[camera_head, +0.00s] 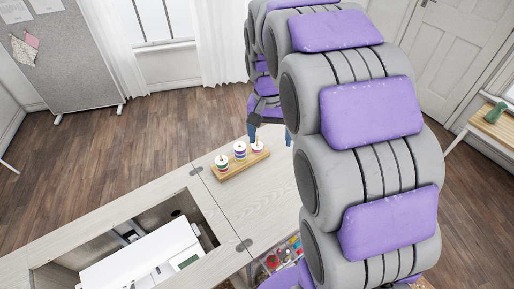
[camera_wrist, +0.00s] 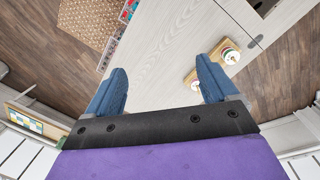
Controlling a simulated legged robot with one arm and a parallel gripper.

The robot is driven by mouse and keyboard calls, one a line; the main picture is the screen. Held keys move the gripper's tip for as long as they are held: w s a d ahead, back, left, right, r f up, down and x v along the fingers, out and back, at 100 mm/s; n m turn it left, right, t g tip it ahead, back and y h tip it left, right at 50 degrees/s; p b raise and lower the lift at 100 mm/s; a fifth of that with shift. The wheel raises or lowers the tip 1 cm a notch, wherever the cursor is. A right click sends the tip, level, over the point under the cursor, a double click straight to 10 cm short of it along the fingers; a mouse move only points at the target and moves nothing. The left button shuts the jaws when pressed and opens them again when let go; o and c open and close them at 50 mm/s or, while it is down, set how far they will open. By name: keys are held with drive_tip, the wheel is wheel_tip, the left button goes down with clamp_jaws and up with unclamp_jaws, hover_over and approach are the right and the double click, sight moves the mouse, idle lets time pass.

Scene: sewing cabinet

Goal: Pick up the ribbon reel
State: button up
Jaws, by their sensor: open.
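Three small reels with coloured bands stand upright in a row on a wooden board on the pale cabinet top, in the head view: a left one (camera_head: 222,162), a middle one (camera_head: 240,151) and a right one (camera_head: 257,147). I cannot tell which is the ribbon reel. My gripper (camera_wrist: 162,88) is open and empty, its blue fingers spread wide. In the wrist view, one reel (camera_wrist: 231,57) shows beyond the right finger, and that finger partly hides the board. In the head view, my gripper is beyond the board, partly behind my arm.
A white sewing machine (camera_head: 145,255) sits in the cabinet's recess at the lower left. Bins of coloured items (camera_head: 285,253) are below the cabinet top. A side table with a green object (camera_head: 495,112) stands at the right. The pale top (camera_head: 262,195) around the board is clear.

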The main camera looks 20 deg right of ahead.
drive_tip(key=w+d+f+m, duration=0.1)
drive_tip(key=w+f+m, duration=0.15)
drive_tip(key=w, duration=0.55)
drive_tip(key=w+d+f+m, duration=0.15)
drive_tip(key=w+f, duration=0.25)
drive_tip(key=w, duration=0.5)
drive_tip(key=m+t, duration=0.1)
drive_tip(key=m, duration=0.2)
hover_over(258, 143)
wheel_tip(258, 143, down, 13)
drive_tip(key=f+b, duration=0.1)
drive_tip(key=f, duration=0.3)
drive_tip(key=f+b, duration=0.1)
drive_tip(key=f, duration=0.3)
drive_tip(key=f+b, duration=0.1)
drive_tip(key=f, duration=0.3)
drive_tip(key=shift+w+a, duration=0.15)
drive_tip(key=shift+w, duration=0.25)
wheel_tip(258, 143, down, 5)
drive_tip(key=shift+s+f+b, duration=0.1)
drive_tip(key=shift+b, duration=0.9)
drive_tip(key=shift+c, duration=0.3)
drive_tip(key=c, duration=1.1)
